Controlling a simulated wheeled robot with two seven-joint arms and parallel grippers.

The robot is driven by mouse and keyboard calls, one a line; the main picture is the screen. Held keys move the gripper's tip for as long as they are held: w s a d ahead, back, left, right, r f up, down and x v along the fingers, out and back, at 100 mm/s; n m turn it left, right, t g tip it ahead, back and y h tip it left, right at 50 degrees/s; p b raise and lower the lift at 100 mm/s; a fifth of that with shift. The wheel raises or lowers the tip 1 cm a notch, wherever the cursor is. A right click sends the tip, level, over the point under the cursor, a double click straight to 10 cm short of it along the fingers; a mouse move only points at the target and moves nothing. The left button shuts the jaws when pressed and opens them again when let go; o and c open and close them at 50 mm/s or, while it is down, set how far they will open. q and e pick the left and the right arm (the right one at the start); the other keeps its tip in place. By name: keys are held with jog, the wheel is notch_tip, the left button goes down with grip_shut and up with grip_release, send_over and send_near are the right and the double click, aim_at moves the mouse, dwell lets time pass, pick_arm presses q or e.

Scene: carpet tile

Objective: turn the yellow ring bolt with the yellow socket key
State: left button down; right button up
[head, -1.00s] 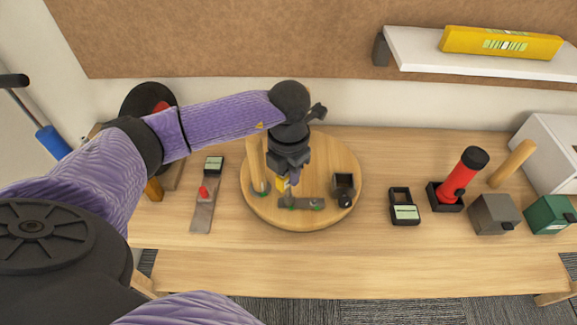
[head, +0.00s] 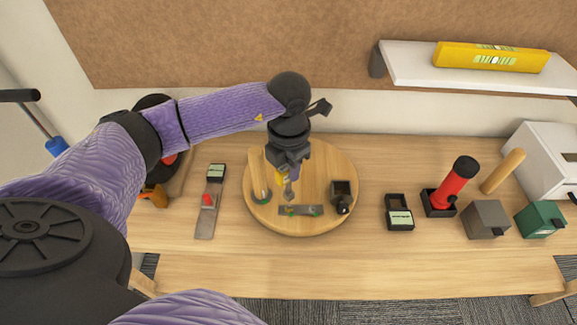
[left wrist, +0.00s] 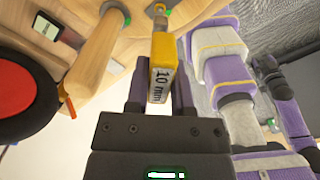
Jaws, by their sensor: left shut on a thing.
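My left gripper (head: 287,178) is shut on the yellow socket key (left wrist: 162,66), which carries a "10 mm" label in the left wrist view. The key (head: 281,177) hangs over the round wooden board (head: 335,155), with its metal shaft pointing down. Its tip is close to the left part of a grey bar (head: 302,211) with green marks near its ends. I cannot tell whether the tip touches anything. I cannot make out a yellow ring bolt; the gripper and key partly cover that area. My right gripper is not in view.
A wooden peg (head: 259,176) and a dark block (head: 341,195) stand on the board beside the gripper. A grey plate with a red knob (head: 208,200) lies left. A black tray (head: 398,211), red cylinder (head: 457,183) and boxes stand right. The table front is clear.

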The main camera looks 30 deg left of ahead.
pick_arm(q)
jog(key=shift+f, duration=0.1)
dwell(0.4)
jog(key=shift+r+m+p, duration=0.5)
jog(key=shift+r+m, duration=0.2)
jog(key=shift+r, duration=0.1)
jog(key=shift+f, duration=0.1)
